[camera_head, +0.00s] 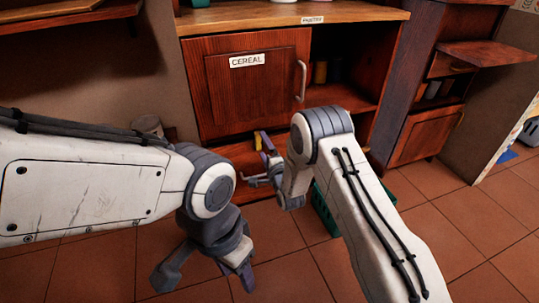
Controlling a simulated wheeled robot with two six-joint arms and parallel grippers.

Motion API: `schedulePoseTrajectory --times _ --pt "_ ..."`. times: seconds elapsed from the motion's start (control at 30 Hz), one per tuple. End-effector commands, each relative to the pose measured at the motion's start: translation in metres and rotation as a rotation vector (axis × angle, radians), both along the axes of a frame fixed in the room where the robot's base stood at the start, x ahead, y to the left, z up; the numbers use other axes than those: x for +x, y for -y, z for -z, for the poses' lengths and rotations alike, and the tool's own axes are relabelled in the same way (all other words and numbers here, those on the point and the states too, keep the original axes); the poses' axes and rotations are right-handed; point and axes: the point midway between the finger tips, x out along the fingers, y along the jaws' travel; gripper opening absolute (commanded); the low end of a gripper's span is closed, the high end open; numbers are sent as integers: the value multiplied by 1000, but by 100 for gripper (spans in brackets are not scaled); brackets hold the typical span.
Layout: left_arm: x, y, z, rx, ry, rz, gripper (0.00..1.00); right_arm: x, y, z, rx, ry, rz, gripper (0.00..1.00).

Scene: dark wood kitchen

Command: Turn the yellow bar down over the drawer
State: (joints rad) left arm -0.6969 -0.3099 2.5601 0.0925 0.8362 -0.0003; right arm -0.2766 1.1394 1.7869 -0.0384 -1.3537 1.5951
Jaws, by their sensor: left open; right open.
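The yellow bar (257,141) shows as a short upright piece at the front of the drawer (223,150), under the cereal cabinet door. My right gripper (259,164) is open in front of the drawer, with one finger close beside the bar. I cannot tell whether they touch. My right gripper and forearm hide much of the drawer front and perhaps part of the bar. My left gripper (205,278) is open and empty, low over the tiled floor and well in front of the drawer.
A cabinet door labelled CEREAL (258,90) is shut above the drawer. An open shelf compartment (338,95) lies to its right. A green crate (323,210) stands on the floor, partly behind my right arm. Tiled floor (450,215) is clear at right.

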Motion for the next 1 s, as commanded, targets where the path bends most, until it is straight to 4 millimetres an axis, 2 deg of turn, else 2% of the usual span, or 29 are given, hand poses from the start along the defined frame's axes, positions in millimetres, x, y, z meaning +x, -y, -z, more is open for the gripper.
schedulePoseTrajectory --times 0.03,0.1,0.4,0.6,1.0 --pt "0 0 -10 0 0 0 50 -10 3 -4 -2 -6 1 100" --pt "0 0 -17 0 0 0 50 -24 8 -4 -2 -7 1 100" --pt "0 0 -36 0 0 0 50 -73 25 -1 -1 -6 2 100" --pt "0 0 -38 0 0 0 50 -83 28 0 1 -3 2 100" --pt "0 0 -38 0 0 0 50 -83 28 0 0 -2 1 100"
